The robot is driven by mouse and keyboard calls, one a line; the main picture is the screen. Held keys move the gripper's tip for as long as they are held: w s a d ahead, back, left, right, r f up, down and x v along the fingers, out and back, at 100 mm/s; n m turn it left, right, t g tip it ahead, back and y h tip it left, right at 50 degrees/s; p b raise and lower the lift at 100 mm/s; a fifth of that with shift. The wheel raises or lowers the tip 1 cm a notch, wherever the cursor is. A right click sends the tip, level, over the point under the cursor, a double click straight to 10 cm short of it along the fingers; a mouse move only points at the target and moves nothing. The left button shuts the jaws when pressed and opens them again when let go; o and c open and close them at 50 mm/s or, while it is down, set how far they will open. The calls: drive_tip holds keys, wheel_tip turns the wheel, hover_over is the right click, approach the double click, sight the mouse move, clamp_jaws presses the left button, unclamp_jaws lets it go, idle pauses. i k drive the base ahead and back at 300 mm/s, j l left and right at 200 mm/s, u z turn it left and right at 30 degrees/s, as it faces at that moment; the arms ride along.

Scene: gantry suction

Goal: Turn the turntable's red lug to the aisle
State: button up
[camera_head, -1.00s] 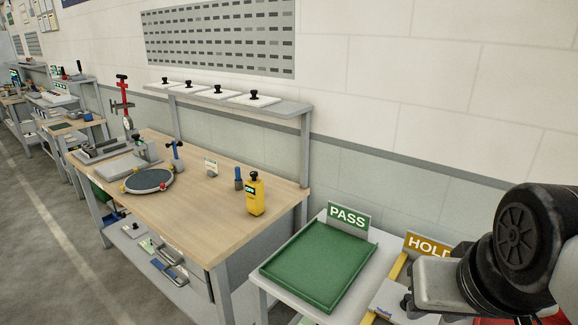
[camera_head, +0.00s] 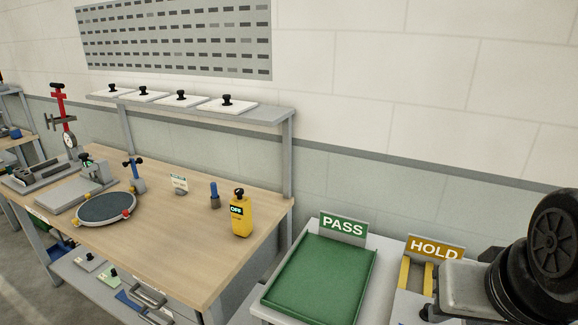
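The turntable (camera_head: 106,208) is a round disc with a dark grey top and a light rim, on the wooden workbench (camera_head: 180,240) near its front left edge. A red lug (camera_head: 126,213) shows on its rim at the right front. Part of my arm shows at the right edge, far from the turntable. My gripper's fingers cannot be made out, and nothing of mine touches the turntable.
A grey fixture (camera_head: 66,192) sits behind the turntable. A green PASS tray (camera_head: 320,280) and a HOLD sign (camera_head: 435,248) are at right. Floor shows at lower left.

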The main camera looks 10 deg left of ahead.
sight(107, 208)
drive_tip(key=i+j, duration=0.1)
drive_tip(key=j, duration=1.4)
drive_tip(key=i+j, duration=0.15)
drive_tip(key=j, duration=0.6)
drive_tip(key=i+j, duration=0.1)
drive_tip(key=j, duration=1.4)
drive_tip(key=i+j, duration=0.15)
drive_tip(key=j, duration=0.65)
drive_tip(key=i+j, duration=0.1)
drive_tip(key=j, duration=0.65)
